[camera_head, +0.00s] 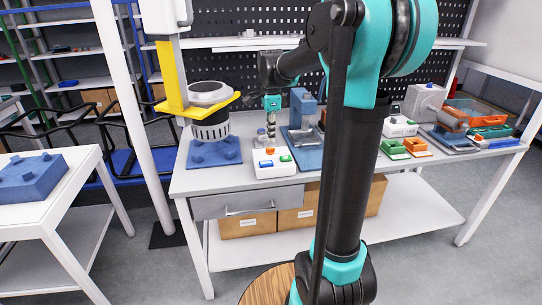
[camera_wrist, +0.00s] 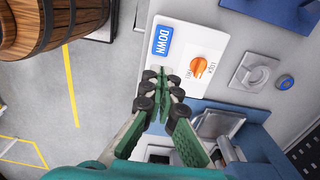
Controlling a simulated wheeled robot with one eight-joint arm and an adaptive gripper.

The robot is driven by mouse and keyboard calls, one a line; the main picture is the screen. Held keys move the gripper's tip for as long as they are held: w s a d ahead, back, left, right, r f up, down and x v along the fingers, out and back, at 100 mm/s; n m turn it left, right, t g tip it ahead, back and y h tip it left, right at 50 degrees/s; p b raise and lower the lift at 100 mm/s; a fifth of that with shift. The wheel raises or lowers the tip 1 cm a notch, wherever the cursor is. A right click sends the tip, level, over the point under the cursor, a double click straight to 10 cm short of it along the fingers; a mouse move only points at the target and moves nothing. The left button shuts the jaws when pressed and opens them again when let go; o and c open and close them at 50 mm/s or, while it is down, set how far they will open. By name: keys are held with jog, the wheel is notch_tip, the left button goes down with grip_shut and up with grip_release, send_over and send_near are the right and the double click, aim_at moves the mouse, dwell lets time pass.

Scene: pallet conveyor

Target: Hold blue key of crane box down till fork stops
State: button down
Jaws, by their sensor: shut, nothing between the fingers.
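The crane box (camera_head: 274,166) is a white box at the bench's front edge. In the wrist view, its white top (camera_wrist: 218,38) carries a blue key marked DOWN (camera_wrist: 162,40) and an orange lock/free knob (camera_wrist: 199,66). My gripper (camera_wrist: 163,79) is shut and empty over the box top, with its fingertips beside the blue key, not over it. Contact with the box cannot be told. In the head view, my gripper (camera_head: 271,131) stands above the back of the box. The yellow fork (camera_head: 172,83) holds a grey and black cylindrical part (camera_head: 211,127) over a blue block (camera_head: 214,153).
A blue fixture (camera_head: 303,103) stands right of my gripper on the bench. Small green and orange bins (camera_head: 393,149) and a grey machine (camera_head: 424,103) lie further right. A white post (camera_head: 133,90) rises left of the fork. A wooden barrel (camera_wrist: 50,22) stands on the floor.

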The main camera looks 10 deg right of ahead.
aim_at(271, 162)
notch_tip(271, 162, down, 9)
jog(key=shift+r, duration=0.2)
dwell(0.4)
jog(key=shift+f, duration=0.75)
jog(key=shift+s+f, duration=0.15)
jog(key=shift+s, duration=0.1)
jog(key=shift+w+f, duration=0.15)
jog(key=shift+w, duration=0.1)
dwell(0.9)
jog(key=shift+r, duration=0.45)
notch_tip(271, 162, up, 13)
jog(key=shift+r, duration=0.15)
